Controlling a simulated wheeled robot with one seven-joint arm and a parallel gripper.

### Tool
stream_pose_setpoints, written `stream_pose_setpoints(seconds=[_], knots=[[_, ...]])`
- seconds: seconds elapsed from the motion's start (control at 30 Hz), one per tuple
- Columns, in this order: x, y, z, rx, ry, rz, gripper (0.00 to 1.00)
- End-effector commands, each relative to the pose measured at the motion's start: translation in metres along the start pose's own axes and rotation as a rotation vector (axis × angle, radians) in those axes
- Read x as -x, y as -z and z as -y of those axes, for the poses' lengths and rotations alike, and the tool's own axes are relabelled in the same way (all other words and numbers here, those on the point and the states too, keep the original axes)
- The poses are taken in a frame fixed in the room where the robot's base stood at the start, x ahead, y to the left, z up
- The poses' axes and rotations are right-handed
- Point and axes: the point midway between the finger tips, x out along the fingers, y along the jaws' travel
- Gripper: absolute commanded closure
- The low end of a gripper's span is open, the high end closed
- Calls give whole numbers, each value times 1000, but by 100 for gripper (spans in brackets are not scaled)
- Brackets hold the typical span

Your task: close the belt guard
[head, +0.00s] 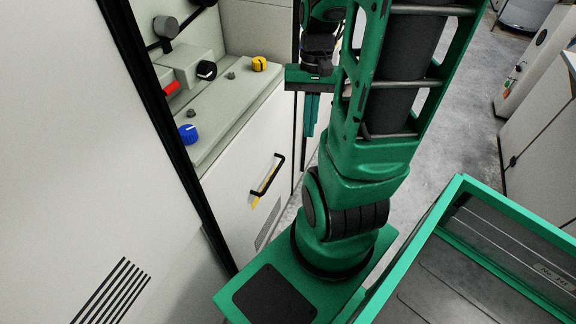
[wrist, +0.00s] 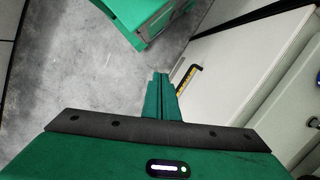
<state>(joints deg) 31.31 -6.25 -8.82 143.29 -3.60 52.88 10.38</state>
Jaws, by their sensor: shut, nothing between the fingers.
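The white front panel (head: 235,170) below the machine's ledge, which looks like the belt guard, has a black bar handle (head: 267,175) with a yellow mark behind it. In the wrist view, the panel (wrist: 240,60) fills the right side and its handle (wrist: 188,80) lies just right of my fingers. I cannot tell whether the panel stands slightly ajar. My gripper (head: 310,125) points down, shut and empty, above and right of the handle in the head view. In the wrist view my green fingertips (wrist: 160,76) are together; contact with the handle is not clear.
The grey-green ledge (head: 225,110) carries a blue knob (head: 188,134), a yellow knob (head: 259,64) and a red part (head: 171,88). A large white panel (head: 80,160) stands at the left. A green-rimmed bin (head: 460,180) is at the right. Grey floor (head: 455,130) lies clear behind my arm.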

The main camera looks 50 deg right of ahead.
Motion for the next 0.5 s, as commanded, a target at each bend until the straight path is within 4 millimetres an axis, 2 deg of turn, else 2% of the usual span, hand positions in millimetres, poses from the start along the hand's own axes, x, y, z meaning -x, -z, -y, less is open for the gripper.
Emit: stream_pose_setpoints(seconds=[0.2, 0.5], knots=[[-46, 34, -11, -158, 75, 112, 100], [-116, 66, -26, -382, 240, 258, 100]])
